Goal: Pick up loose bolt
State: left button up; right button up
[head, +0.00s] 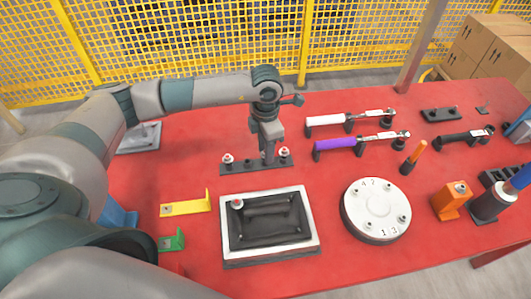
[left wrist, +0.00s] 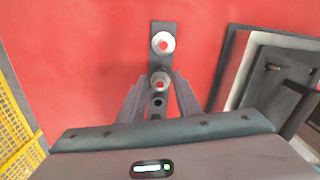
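A dark bar (head: 250,167) lies on the red table with pale bolts standing in it, one at its left end (head: 227,158) and one near its right end (head: 284,152). My left gripper (head: 269,160) points down at the bar, just left of the right-end bolt. In the left wrist view, its fingers are open on either side of a bolt (left wrist: 160,80), with small gaps seen. Another bolt (left wrist: 162,43) stands beyond, near the bar's end. I cannot tell which bolt is the loose one. My right gripper is not in view.
A white-rimmed tray (head: 228,240) with dark parts lies in front of the bar. A round white numbered plate (head: 374,205) is right of it. Yellow (head: 185,208) and green (head: 172,242) brackets stand left. Handled tools (head: 360,142) lie right. A yellow fence (head: 200,40) stands behind.

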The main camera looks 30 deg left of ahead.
pick_arm(q)
jog(key=shift+f, duration=0.1)
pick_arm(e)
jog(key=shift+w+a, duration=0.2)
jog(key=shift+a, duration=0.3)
pick_arm(q)
jog(key=shift+c, duration=0.7)
jog(key=c, duration=0.6)
jog(key=shift+o, duration=0.2)
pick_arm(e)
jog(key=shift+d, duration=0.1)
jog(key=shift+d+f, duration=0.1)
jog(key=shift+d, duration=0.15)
